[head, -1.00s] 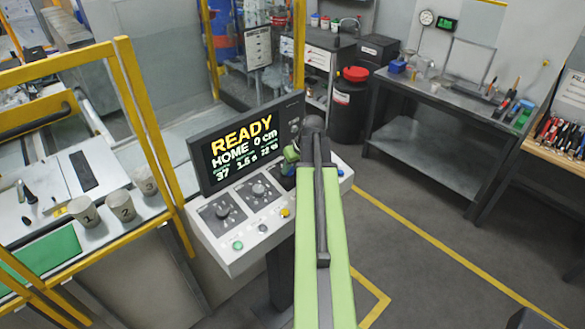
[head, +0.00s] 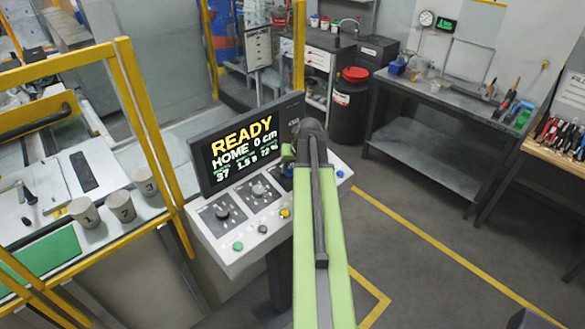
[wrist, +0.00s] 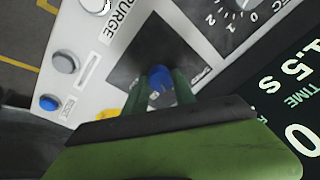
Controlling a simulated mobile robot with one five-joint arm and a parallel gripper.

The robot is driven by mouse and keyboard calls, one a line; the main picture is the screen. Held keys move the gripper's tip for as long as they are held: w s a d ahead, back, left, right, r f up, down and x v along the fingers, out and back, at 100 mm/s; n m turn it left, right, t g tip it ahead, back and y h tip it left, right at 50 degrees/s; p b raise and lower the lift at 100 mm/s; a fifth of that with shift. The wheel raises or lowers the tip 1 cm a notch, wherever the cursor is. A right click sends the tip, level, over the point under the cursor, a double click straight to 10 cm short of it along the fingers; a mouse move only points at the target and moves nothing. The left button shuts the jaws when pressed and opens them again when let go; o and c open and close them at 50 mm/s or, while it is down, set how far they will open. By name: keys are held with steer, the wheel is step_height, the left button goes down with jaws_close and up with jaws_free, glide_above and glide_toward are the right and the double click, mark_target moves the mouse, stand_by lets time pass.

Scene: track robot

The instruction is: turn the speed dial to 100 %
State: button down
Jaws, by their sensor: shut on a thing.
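The control panel (head: 228,248) has a row of dials under a dark display (head: 243,148). The display reads READY, HOME 0 cm, and a small bottom line with 37, 1.5 s and a last value too blurred to read surely. A blue knob (wrist: 160,77) on a dark square plate, apparently the speed dial, sits between my gripper's green fingers (wrist: 160,93) in the wrist view. My gripper is shut on it. Its scale and pointer are mostly hidden. In the head view my arm covers most of this dial.
Two other dials (head: 222,212) (head: 258,190) stand to the left. Green (head: 238,246), grey, yellow (head: 285,213) and blue (head: 340,173) buttons line the panel's front edge, close to my arm. A yellow guard frame (head: 150,130) stands at left.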

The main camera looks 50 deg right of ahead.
steer(key=m, duration=0.5)
steer(key=shift+a+m+g+h, duration=0.1)
steer(key=shift+m+g+h, duration=0.2)
steer(key=m, duration=0.4)
steer(key=shift+m+p, duration=0.3)
steer(key=m+g, duration=0.1)
steer(key=m, duration=0.3)
steer(key=shift+m+g+p, duration=0.3)
steer(key=shift+m+g, duration=0.1)
steer(key=shift+m, duration=2.1)
steer(key=c, duration=1.3)
jaws_free()
steer(key=shift+w+r, duration=0.1)
